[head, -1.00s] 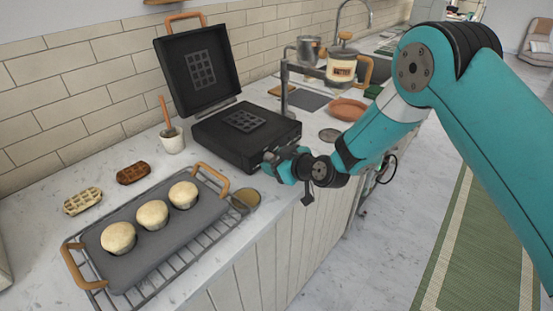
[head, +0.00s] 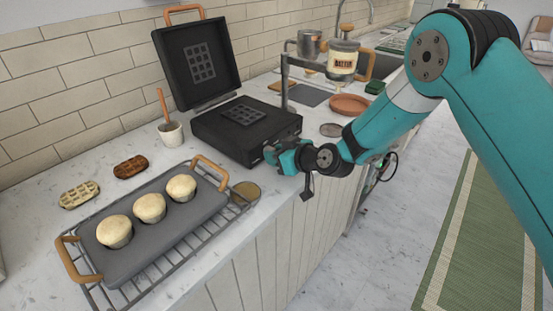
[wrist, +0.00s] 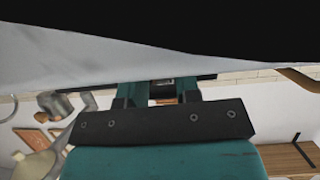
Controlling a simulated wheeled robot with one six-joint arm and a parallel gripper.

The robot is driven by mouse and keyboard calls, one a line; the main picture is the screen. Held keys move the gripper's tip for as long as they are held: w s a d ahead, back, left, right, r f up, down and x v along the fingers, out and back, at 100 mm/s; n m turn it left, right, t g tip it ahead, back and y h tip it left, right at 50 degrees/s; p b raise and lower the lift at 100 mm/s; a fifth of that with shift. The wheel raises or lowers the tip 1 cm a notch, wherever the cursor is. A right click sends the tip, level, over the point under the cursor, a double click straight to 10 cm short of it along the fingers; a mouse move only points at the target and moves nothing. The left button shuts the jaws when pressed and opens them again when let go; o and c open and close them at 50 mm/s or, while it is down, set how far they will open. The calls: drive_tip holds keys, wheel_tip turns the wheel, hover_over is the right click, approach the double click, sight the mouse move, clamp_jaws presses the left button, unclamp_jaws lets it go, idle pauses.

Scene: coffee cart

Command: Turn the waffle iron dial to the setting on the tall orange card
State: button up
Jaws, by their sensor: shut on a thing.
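The black waffle iron (head: 215,130) stands open on the counter, its lid (head: 190,85) tilted up at the back. My gripper (head: 270,151) is at the front face of the iron, low and near its right side. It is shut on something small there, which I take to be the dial. The fingers hide the dial and its marks in the head view. In the wrist view the two fingertips (wrist: 160,91) are close together at a dark edge, with a small dark piece between them. I cannot make out a tall orange card in either view.
A grey griddle tray (head: 150,250) with three pale muffins lies on a wire rack, left of my gripper. A round brown disc (head: 246,190) lies close by.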

drive_tip(key=m+g+y+b, duration=0.1)
drive_tip(key=b, duration=0.1)
drive_tip(key=m+g+b, duration=0.1)
drive_tip(key=m+b, duration=0.1)
drive_tip(key=shift+w+d+f+y+b, duration=0.2)
drive_tip(key=shift+y+b, duration=0.1)
drive_tip(key=shift+y, duration=0.1)
drive_tip(key=shift+r+m+g+y+b, duration=0.1)
drive_tip(key=shift+m+g+y+b, duration=0.3)
drive_tip(key=shift+m+y+b, duration=0.8)
drive_tip(key=shift+m+h, duration=0.4)
drive_tip(key=o, duration=0.9)
drive_tip(key=shift+a+r+p, duration=0.1)
drive_tip(key=shift+r+p, duration=0.05)
drive_tip(key=shift+p, duration=0.2)
